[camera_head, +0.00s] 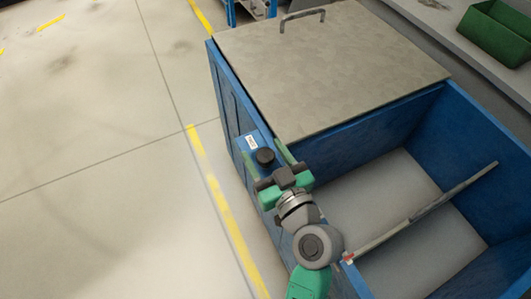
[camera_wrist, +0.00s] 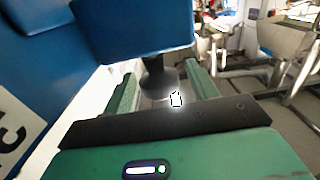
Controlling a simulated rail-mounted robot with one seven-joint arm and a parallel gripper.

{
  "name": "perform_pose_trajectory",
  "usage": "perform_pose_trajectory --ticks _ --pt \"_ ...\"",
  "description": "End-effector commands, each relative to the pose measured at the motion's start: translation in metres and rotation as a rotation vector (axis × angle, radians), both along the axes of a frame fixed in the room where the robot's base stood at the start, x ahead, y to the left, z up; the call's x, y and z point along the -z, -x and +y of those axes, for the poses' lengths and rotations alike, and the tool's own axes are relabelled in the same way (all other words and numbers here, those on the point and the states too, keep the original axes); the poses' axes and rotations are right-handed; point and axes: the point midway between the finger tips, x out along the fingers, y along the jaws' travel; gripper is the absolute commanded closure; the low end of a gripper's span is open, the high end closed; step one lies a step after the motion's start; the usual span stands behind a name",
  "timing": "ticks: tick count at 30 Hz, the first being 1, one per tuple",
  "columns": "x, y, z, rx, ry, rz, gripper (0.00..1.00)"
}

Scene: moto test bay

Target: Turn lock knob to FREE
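The dark round lock knob (camera_head: 265,156) sits on the blue bin's left side, next to a small white label (camera_head: 251,141) with red marking. The label's words are too small to read. My green gripper (camera_head: 268,163) is right at the knob. In the wrist view my gripper (camera_wrist: 161,88) is open, with one green finger on each side of the dark knob (camera_wrist: 156,74). Gaps show between the knob and both fingers. I cannot tell which position the knob points to.
The blue bin (camera_head: 428,107) is partly covered by a grey lid (camera_head: 335,65) with a handle (camera_head: 301,14). Its near part is open, with a thin bar (camera_head: 425,212) across it. A green tray (camera_head: 497,32) stands on the ledge at right. The floor at left is clear.

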Motion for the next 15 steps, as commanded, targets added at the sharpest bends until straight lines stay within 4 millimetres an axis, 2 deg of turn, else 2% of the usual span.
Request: perform_pose_trajectory --ticks 5,12,15 --pt "-0.002 0.007 -0.004 0.002 0.000 0.000 0.42" --pt "-0.002 0.051 -0.026 0.002 0.000 0.003 0.42" --pt "-0.001 0.063 -0.032 0.002 0.001 0.002 0.42"
